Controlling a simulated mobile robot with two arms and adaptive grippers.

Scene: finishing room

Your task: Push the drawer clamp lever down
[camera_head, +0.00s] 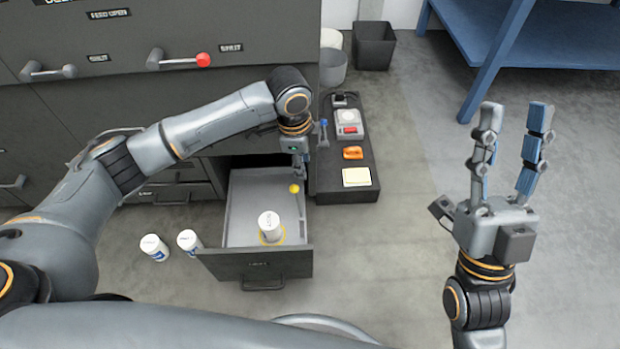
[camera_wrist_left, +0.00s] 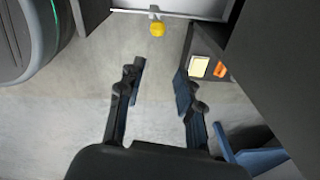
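The open drawer (camera_head: 255,264) sticks out low from the dark cabinet. A small yellow ball knob (camera_head: 294,188), seemingly the clamp lever's end, shows at the drawer's right side; it is also at the top of the left wrist view (camera_wrist_left: 157,29). The lever's arm is hard to make out. A white canister (camera_head: 269,222) stands in the drawer inside a yellow ring. My left gripper (camera_head: 301,168) is above the knob in the head view; in the left wrist view (camera_wrist_left: 160,85) its fingers are apart and empty, the knob beyond them. My right gripper (camera_head: 513,110) is open and empty, pointing up.
Two white canisters (camera_head: 154,247) (camera_head: 189,242) stand on the floor left of the drawer. A low black bench (camera_head: 332,185) right of it holds a grey device, an orange item and a pale pad. Bins (camera_head: 374,46) and a blue table (camera_head: 560,40) stand behind. Floor between is clear.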

